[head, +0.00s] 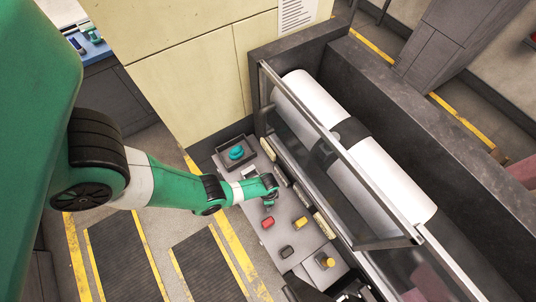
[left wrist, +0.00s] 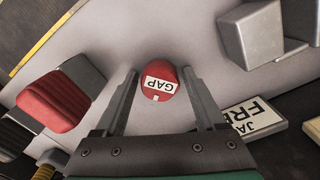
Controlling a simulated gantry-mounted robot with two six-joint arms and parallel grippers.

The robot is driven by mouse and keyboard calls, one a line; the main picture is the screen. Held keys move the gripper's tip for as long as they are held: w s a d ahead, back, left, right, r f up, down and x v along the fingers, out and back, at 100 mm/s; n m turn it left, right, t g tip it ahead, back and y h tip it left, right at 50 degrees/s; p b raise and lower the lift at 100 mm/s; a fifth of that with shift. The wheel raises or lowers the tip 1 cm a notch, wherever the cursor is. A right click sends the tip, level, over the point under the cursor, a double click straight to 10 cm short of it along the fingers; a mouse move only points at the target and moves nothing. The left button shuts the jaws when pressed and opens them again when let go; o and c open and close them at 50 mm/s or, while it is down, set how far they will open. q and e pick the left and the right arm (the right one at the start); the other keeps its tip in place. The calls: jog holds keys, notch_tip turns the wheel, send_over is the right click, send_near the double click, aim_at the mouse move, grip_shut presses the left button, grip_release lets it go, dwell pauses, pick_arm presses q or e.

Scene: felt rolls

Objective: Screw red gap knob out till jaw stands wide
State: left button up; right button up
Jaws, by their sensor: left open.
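The red gap knob (left wrist: 160,88), a round red cap with a white GAP label, is in the left wrist view. My left gripper (left wrist: 160,72) is open, with one finger on each side of the knob; I cannot tell whether they touch it. In the head view my left gripper (head: 271,198) is over the grey control panel (head: 255,208) and hides the knob. A white plate (left wrist: 252,113) with partly cut-off lettering, "JA" and "FRE", lies right of the fingers in the left wrist view. I cannot make out the jaw's opening. My right gripper is not in view.
A red switch (head: 267,222), a dark one (head: 286,251) and yellow controls (head: 301,222) sit on the panel. A teal object (head: 236,153) lies in a dark tray at its far end. A framed clear guard stands beside the large white roll (head: 385,175).

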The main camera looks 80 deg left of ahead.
pick_arm(q)
jog(key=shift+n, duration=0.7)
jog(key=m, duration=0.6)
grip_shut()
